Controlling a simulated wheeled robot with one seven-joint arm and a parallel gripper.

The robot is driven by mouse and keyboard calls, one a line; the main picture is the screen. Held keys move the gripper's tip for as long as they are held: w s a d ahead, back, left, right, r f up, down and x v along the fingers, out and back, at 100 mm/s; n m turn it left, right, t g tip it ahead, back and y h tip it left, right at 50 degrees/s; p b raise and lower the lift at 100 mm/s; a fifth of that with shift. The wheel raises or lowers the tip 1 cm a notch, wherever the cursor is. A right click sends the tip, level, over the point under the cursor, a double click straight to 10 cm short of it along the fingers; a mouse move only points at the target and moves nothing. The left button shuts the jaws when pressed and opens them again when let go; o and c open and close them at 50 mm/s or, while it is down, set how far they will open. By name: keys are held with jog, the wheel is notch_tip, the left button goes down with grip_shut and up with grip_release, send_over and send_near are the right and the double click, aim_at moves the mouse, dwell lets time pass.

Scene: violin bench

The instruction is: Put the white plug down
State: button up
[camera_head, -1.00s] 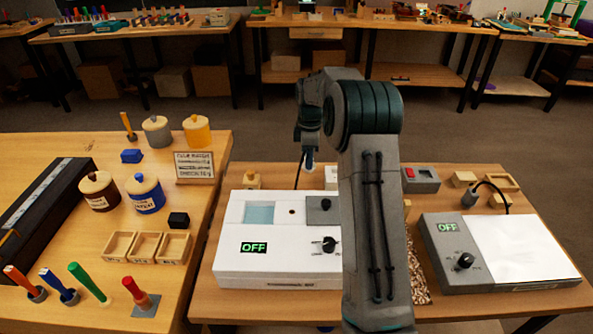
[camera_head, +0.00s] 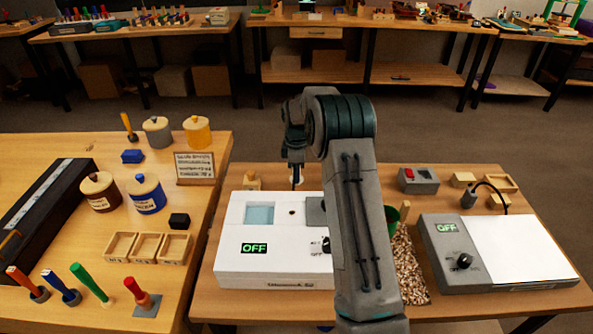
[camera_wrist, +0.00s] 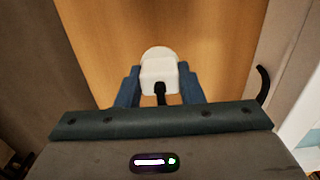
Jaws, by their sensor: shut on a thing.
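The white plug (camera_wrist: 159,67) sits between the two blue fingers of my gripper (camera_wrist: 160,82) in the wrist view, with a dark cord at its near end. My gripper is shut on it. Brown wood surface shows beyond the plug; I cannot tell whether the plug touches it. In the head view my gripper (camera_head: 295,172) points down behind the white box (camera_head: 290,272), whose display reads OFF. The plug is too small there to make out clearly.
A grey device with a white panel (camera_head: 520,250), also reading OFF, and a grey box with a red switch (camera_head: 418,180) are to the right. My arm hides part of the table's middle.

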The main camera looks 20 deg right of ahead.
jog(key=o, duration=1)
jog(key=s+a+r+m, duration=0.1)
jog(key=s+r, duration=0.2)
jog(key=r, duration=0.6)
jog(key=s+a+r+m, duration=0.1)
jog(key=s+r+m, duration=0.15)
jog(key=r, duration=0.55)
jog(key=s+a+r+m+t, duration=0.15)
jog(key=s+r+m, duration=0.25)
jog(key=s, duration=0.8)
jog(key=s+a+f+m, duration=0.1)
jog(key=s+m, duration=0.1)
jog(key=s, duration=0.5)
jog(key=s+f+m+t, duration=0.1)
jog(key=s+f+m, duration=0.1)
jog(key=s, duration=0.5)
jog(key=s+a+f+m, duration=0.1)
jog(key=s+m, duration=0.2)
jog(key=s, duration=0.4)
jog(key=shift+a+f+m, duration=0.2)
jog(key=shift+a+m, duration=0.05)
jog(key=shift+a, duration=0.05)
